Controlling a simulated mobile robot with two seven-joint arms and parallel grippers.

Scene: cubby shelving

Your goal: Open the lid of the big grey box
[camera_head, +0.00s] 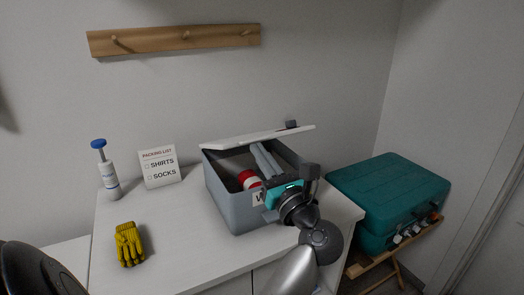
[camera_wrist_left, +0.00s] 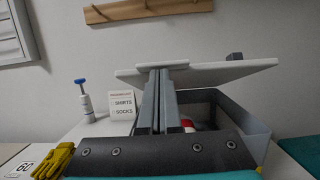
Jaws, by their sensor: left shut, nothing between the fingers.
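The big grey box (camera_head: 234,208) stands on a white cabinet top. Its pale lid (camera_head: 240,139) is raised, leaving a wide gap above the front rim, and is seen nearly edge-on. It also shows in the left wrist view (camera_wrist_left: 215,75). My left gripper (camera_head: 260,151) is shut and empty. Its grey fingers (camera_wrist_left: 157,80) reach over the box opening, with the tips at the underside or near edge of the lid; exact contact is unclear. A red and white item (camera_head: 249,180) shows inside the box. My right gripper is not in view.
A packing list card (camera_head: 159,167), a blue-topped white bottle (camera_head: 108,178) and yellow gloves (camera_head: 128,244) stand or lie left of the box. A teal case (camera_head: 390,195) rests on a wooden stand at right. A wooden peg rail (camera_head: 170,39) hangs on the wall.

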